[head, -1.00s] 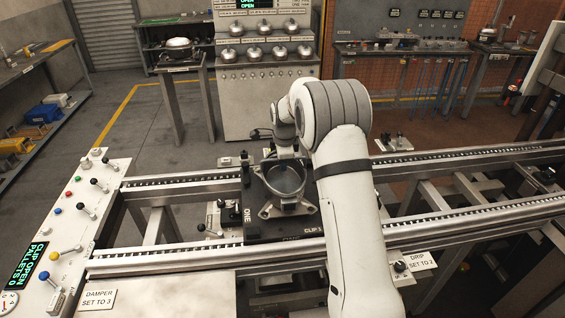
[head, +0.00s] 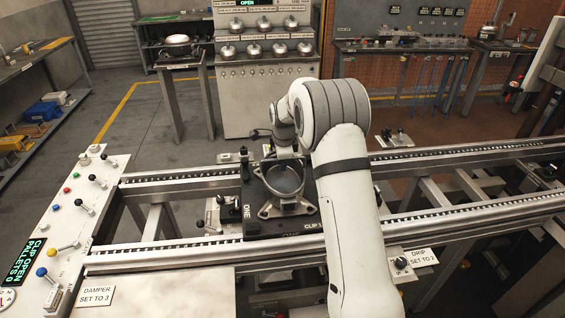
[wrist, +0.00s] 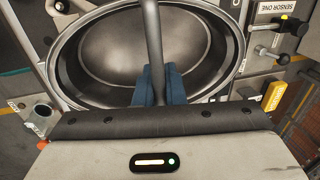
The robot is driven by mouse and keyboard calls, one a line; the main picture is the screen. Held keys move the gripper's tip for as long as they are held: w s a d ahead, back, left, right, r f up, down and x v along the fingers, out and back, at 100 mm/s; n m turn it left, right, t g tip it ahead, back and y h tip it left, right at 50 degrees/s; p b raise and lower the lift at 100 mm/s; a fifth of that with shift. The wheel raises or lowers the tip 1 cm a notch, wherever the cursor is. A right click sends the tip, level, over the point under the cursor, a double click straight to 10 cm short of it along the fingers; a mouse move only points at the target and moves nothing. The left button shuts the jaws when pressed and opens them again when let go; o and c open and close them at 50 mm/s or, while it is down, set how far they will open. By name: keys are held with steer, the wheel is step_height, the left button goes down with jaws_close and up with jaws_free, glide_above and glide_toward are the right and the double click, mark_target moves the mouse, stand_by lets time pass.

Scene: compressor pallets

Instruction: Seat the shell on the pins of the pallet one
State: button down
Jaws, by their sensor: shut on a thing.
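The shell (head: 285,202) is a grey, open, round bowl with splayed feet. It is upright over pallet one (head: 256,229), a dark plate marked ONE on the rails. In the wrist view the shell (wrist: 85,75) fills the upper middle, its opening facing the camera. A grey bar runs across that opening. My gripper (wrist: 154,88) has its blue fingers shut on this bar, one on each side. In the head view my arm hides part of the gripper. The pins are hidden, and I cannot tell whether the shell's feet rest on them.
Two conveyor rails (head: 185,256) run across the front. A control panel (head: 75,217) with knobs and levers stands at left. Small levers (head: 211,217) sit left of the pallet. A rack of several domed parts (head: 262,75) and side benches stand behind.

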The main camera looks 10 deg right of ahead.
steer(key=shift+w+f, duration=0.1)
steer(key=shift+f, duration=0.05)
steer(key=c, duration=1.6)
jaws_free()
steer(key=shift+o, duration=0.8)
steer(key=shift+s+f, duration=0.2)
steer(key=shift+s, duration=0.05)
step_height(320, 180, up, 8)
steer(key=s+b, duration=0.1)
steer(key=shift+s+b, duration=0.15)
steer(key=shift+b, duration=0.25)
